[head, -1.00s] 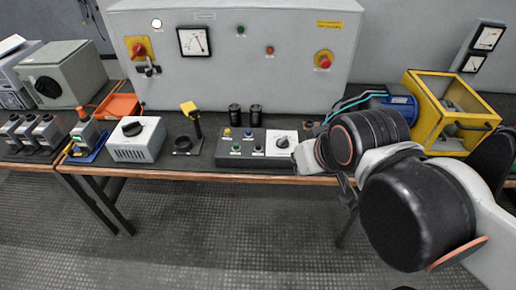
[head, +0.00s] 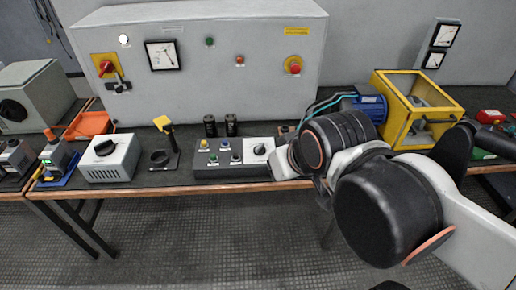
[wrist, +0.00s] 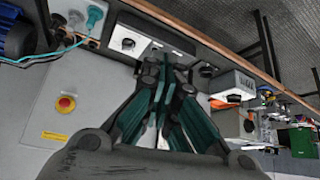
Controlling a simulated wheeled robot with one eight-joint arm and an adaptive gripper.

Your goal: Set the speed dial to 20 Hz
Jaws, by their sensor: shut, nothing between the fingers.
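The likely speed dial is a black knob on a white plate (head: 260,150) at the right end of the grey control box (head: 240,171); its scale is too small to read. In the wrist view this knob (wrist: 128,43) shows on its white plate, left of and beyond the fingertips. My gripper (wrist: 167,66) is shut and empty, its dark teal fingers together, apart from the knob in the picture. In the head view my arm hides most of the gripper, just right of the dial.
Coloured buttons (head: 224,143) sit left of the dial. A grey box with a black knob (head: 105,148) and a yellow-topped stand (head: 163,124) are further left. A blue motor (head: 369,105) and yellow frame (head: 412,136) stand right. The grey cabinet (head: 205,95) rises behind.

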